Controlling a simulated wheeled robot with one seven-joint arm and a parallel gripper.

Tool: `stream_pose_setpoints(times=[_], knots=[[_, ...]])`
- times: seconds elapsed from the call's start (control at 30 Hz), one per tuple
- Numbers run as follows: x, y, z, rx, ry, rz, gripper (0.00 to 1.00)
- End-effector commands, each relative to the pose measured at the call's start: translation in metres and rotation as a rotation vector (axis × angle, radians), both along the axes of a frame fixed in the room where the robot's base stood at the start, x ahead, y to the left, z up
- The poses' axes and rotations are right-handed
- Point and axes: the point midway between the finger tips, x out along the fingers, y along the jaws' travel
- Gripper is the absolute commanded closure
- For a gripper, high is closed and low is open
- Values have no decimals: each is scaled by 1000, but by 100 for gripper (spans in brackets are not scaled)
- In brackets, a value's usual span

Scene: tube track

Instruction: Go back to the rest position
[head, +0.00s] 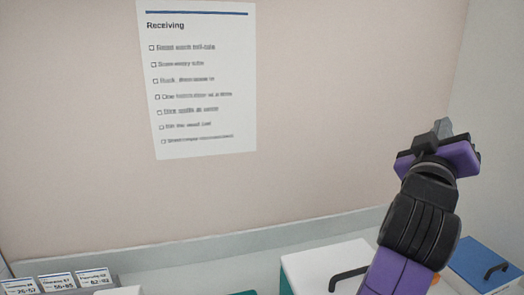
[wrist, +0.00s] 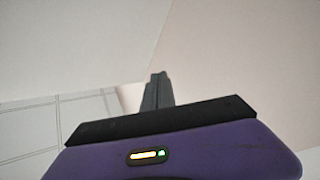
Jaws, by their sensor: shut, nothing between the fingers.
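My gripper (head: 441,128) is raised at the right in the head view, at the end of my purple and black arm. It points up and away, well above the bench, in front of the wall. In the wrist view its dark fingers (wrist: 157,92) stand together above the purple housing. They are shut and hold nothing. Nothing touches the gripper in either view.
A white box (head: 318,268) with a dark handle and a blue lid (head: 488,262) with a dark handle stand on the bench below the arm. Labelled cards (head: 57,281) stand at lower left. A "Receiving" checklist (head: 200,80) hangs on the wall. The air around the gripper is clear.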

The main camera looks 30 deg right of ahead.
Motion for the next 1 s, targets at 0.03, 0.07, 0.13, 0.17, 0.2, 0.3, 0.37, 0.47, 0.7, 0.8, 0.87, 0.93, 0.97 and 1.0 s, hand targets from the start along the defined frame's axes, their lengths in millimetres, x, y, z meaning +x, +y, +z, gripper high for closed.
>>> stream_pose_setpoints(times=[0.03,0.07,0.13,0.17,0.2,0.3,0.37,0.47,0.7,0.8,0.87,0.93,0.97,1.0], knots=[[7,12,3,-59,-17,45,100],[12,20,5,-90,-33,78,100],[23,40,8,-157,-69,161,100],[28,50,8,-183,-84,202,100],[34,64,6,-215,-100,257,100],[47,98,-5,-273,-133,406,100],[53,118,-16,-292,-147,494,100],[60,152,-41,-301,-163,646,100],[53,220,-119,-206,-173,982,100],[42,243,-156,-125,-169,1097,100],[32,256,-178,-66,-165,1159,100],[19,268,-203,9,-160,1220,100],[13,273,-214,44,-157,1243,100],[4,280,-228,91,-154,1270,100]])
